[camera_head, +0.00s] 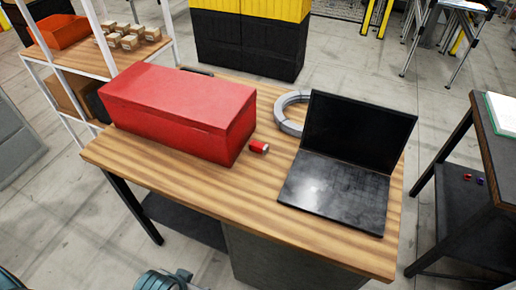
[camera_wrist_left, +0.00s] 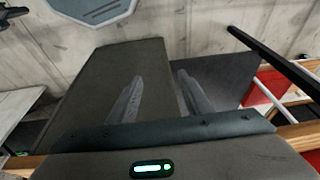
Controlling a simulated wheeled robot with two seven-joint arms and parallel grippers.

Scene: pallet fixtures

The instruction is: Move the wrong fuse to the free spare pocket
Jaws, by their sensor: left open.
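No fuse, pallet or spare pocket can be made out for sure. A small red piece with a pale end (camera_head: 259,147) lies on the wooden table (camera_head: 190,185), beside the red toolbox; I cannot tell whether it is a fuse. Small red and blue pieces (camera_head: 480,181) lie on the lower shelf of the dark table at the right, too small to identify. My left gripper (camera_wrist_left: 160,76) shows in the left wrist view, fingers apart with nothing between them, above a dark grey panel and the floor. My right gripper is not in view.
A closed red toolbox (camera_head: 180,105) fills the table's left part. An open black laptop (camera_head: 340,185) stands at the right, with a grey ring (camera_head: 290,112) behind it. The table's front strip is clear. A dark table (camera_head: 490,130) stands at the right, a shelf rack (camera_head: 75,55) at the left.

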